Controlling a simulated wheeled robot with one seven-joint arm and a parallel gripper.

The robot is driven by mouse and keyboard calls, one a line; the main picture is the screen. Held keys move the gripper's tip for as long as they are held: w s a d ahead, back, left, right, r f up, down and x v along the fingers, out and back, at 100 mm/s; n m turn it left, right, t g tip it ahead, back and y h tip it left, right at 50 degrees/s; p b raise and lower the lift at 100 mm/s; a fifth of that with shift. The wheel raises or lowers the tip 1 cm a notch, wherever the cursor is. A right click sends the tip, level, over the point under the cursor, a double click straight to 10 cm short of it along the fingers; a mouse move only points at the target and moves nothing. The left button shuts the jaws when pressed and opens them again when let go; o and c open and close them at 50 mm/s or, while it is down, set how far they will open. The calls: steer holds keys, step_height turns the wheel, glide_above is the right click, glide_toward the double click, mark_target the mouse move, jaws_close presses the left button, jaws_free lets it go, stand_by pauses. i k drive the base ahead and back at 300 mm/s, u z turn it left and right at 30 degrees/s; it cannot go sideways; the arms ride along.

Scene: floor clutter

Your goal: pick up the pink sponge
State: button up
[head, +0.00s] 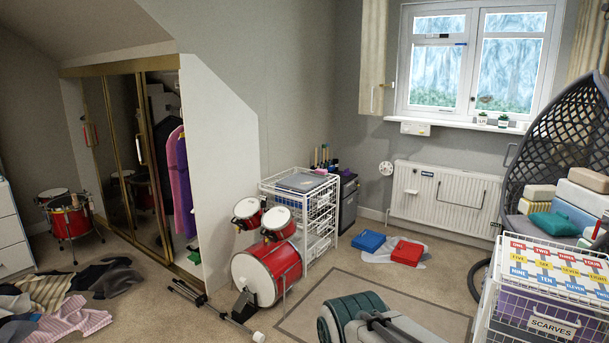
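I cannot make out a pink sponge anywhere in the head view. The pink things I can see are a striped pink cloth (82,322) on the floor at the lower left and a pink-purple garment (174,165) hanging in the open wardrobe. The sponge may be hidden behind or among other things, or be out of frame. I see no gripper fingers in this view, so its place and state do not show.
A red drum set (268,272) stands beside a white wire rack (300,205). Blue (368,241) and red (407,252) boxes lie near the radiator (447,196). A grey-green bulky thing (340,312) fills the bottom middle. A basket marked scarves (545,326) stands right. Carpet around the boxes is fairly clear.

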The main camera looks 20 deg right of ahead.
mark_target(318, 171)
steer(key=z, duration=0.25)
steer(key=i, duration=0.95)
steer(key=z, duration=0.75)
steer(key=i, duration=1.7)
steer(key=z, duration=0.2)
steer(key=i, duration=1.6)
steer(key=u, duration=0.75)
steer(key=i, duration=2.05)
steer(key=u, duration=0.65)
